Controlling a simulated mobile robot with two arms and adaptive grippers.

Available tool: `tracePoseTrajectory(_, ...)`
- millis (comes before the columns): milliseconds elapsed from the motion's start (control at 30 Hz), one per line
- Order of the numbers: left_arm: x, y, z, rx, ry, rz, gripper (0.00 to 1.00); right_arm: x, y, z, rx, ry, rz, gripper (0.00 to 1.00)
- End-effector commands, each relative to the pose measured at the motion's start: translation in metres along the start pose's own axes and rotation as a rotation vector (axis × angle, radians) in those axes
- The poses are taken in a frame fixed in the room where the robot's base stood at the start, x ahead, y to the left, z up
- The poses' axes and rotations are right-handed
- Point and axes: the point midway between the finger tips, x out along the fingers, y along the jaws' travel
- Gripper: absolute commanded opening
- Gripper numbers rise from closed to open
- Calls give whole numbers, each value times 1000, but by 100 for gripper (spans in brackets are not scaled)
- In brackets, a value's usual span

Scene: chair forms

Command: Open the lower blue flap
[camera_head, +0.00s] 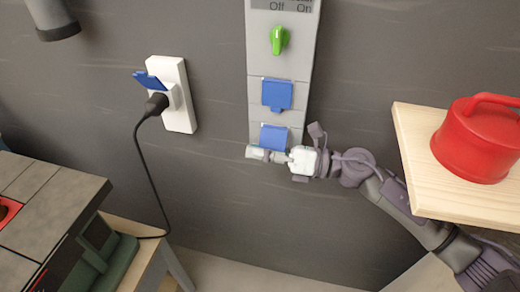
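The lower blue flap (274,136) is on the pale grey wall panel (259,105), below another blue flap (277,95). It looks closed, and its bottom edge is partly hidden by my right gripper. My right gripper (262,153) reaches in from the right, with its pale fingertips at the bottom edge of the lower flap. I cannot tell whether they touch it. The finger gap is too small and overlapped to judge. My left gripper is not in view.
A green knob (279,40) sits higher on the panel. Left is a white socket (179,95) with a raised blue flap (149,80) and plugged black cable (151,180). A wooden shelf (418,150) with a red canister (478,140) stands near my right arm.

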Motion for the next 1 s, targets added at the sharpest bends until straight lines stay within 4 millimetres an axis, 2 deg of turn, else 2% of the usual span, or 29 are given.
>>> tracePoseTrajectory(67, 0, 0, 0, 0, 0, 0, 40, 0, 0, 0, 0, 0, 0, 30)
tracePoseTrajectory(233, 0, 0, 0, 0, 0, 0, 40, 0, 0, 0, 0, 0, 0, 1)
tracePoseTrajectory(267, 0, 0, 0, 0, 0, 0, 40, 0, 0, 0, 0, 0, 0, 0)
tracePoseTrajectory(767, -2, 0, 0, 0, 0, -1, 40, 0, 1, 1, 11, 0, 0, 0)
tracePoseTrajectory(1000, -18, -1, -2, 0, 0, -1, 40, -1, 8, 3, 104, 0, 0, 0)
